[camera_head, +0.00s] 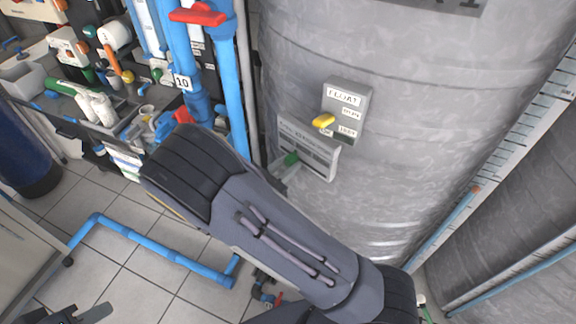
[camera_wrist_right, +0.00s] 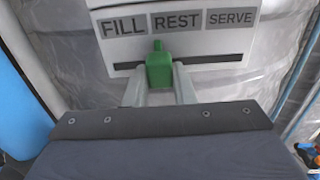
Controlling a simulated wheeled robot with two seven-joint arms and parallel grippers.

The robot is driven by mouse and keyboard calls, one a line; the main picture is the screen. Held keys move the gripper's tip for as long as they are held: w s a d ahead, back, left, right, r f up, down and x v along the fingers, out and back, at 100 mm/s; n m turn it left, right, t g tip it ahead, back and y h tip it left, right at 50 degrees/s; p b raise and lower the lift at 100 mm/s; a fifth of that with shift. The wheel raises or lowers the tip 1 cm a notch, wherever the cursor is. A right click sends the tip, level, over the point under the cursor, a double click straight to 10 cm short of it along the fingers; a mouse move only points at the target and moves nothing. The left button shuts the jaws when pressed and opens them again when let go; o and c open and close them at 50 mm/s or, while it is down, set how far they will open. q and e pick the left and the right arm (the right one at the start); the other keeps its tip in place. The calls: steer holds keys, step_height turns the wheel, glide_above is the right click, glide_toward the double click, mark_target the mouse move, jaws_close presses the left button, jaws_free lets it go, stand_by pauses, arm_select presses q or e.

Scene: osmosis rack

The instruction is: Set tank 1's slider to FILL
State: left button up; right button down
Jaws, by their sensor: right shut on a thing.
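The slider's green knob (camera_wrist_right: 159,68) sits on a pale panel (camera_wrist_right: 220,48) lettered FILL, REST and SERVE. It stands under the left part of REST, right of FILL. In the head view the green knob (camera_head: 291,158) shows at the panel (camera_head: 318,158) on the large grey tank (camera_head: 420,130). My right gripper (camera_wrist_right: 159,85) has one finger on each side of the knob and is shut on it; in the head view my arm covers part of it. Dark parts of my left gripper (camera_head: 80,316) show at the bottom left edge, largely cut off.
Blue pipes (camera_head: 232,85) with a red valve handle (camera_head: 198,15) rise left of the tank. A low blue pipe (camera_head: 150,248) runs over the tiled floor.

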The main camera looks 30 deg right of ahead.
steer(key=c, duration=1.2)
jaws_free()
steer(key=v, duration=0.8)
steer(key=shift+b, duration=0.45)
